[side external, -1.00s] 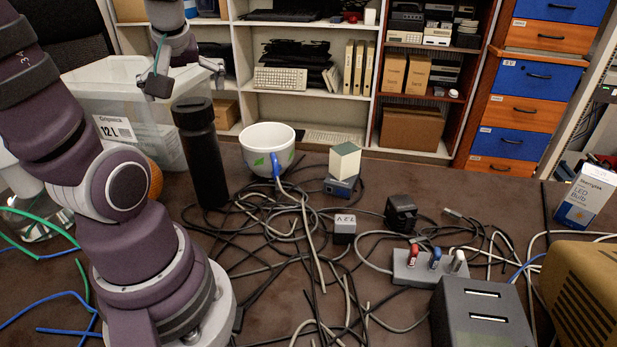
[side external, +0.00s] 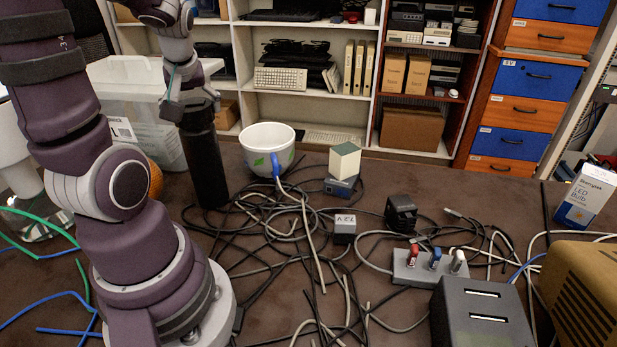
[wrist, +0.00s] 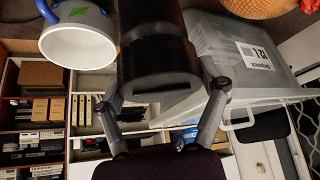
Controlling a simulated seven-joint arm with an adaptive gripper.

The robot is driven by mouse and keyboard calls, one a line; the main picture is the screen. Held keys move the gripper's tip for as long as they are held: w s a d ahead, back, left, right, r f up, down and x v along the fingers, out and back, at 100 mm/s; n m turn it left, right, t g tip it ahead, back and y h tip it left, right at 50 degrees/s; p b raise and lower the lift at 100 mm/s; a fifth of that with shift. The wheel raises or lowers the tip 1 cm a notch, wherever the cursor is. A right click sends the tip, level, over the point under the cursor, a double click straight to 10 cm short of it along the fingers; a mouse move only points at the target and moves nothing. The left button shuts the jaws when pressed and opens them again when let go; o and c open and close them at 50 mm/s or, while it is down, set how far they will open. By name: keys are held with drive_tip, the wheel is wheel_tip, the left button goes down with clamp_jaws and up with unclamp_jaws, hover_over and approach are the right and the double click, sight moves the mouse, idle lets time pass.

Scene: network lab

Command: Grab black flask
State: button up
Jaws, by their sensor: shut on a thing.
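The black flask (side external: 204,165) stands upright on the dark table, left of the white mug. My gripper (side external: 189,108) has come down from above around the flask's top, and its fingers are shut on the cap end. In the wrist view the flask (wrist: 158,55) lies between the two fingers of my gripper (wrist: 160,88), one on each side. The flask's base rests on the table or very near it; I cannot tell if there is a gap.
A clear plastic bin (side external: 150,125) stands close behind and left of the flask. The white mug (side external: 267,147) with a blue handle is just to its right. Tangled cables (side external: 290,225) cover the middle of the table. An orange ball (side external: 154,180) sits left of the flask.

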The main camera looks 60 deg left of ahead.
drive_tip(key=shift+c, duration=0.7)
